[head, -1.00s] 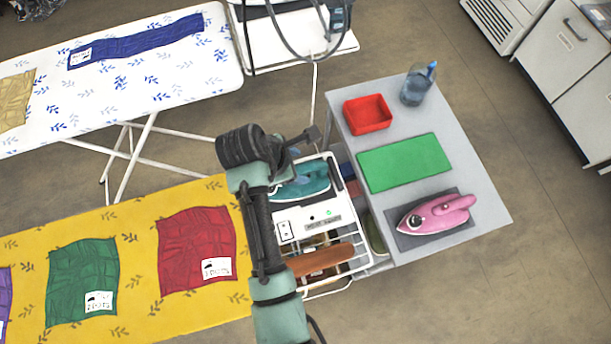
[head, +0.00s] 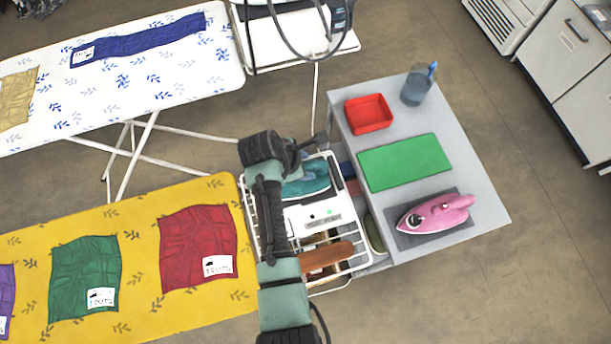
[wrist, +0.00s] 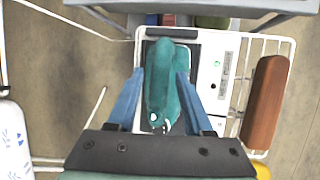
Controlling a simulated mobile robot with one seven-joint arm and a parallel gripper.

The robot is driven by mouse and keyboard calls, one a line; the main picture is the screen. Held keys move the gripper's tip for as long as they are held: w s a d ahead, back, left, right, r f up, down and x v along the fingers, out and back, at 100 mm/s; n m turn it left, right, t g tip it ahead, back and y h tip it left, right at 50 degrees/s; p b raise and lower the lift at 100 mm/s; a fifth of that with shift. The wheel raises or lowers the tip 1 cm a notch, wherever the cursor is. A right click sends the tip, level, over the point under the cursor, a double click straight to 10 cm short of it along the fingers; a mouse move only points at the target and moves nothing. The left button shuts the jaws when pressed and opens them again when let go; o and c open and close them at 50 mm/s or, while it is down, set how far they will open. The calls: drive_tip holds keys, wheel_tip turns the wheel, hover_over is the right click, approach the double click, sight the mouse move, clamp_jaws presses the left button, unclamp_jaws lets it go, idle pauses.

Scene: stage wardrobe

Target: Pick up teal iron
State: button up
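The teal iron (head: 313,183) rests on the white-framed cart beside the grey table; my arm hides part of it in the head view. In the wrist view the teal iron (wrist: 163,85) lies lengthwise between the two blue fingers of my gripper (wrist: 160,78). The fingers are spread, one on each side of it. A gap shows at the left finger; the right finger looks very close to the iron, and I cannot tell if it touches. In the head view my gripper (head: 319,141) is over the cart's far end, partly hidden by my wrist.
The white cart (wrist: 287,45) has wire rails, a white control panel and a brown roll (head: 327,256). The grey table (head: 480,172) holds a red tray (head: 368,114), a green mat (head: 405,162) and a pink iron (head: 437,216). A yellow ironing board (head: 140,230) is to the left.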

clamp_jaws()
drive_tip(key=shift+w+r, duration=0.1)
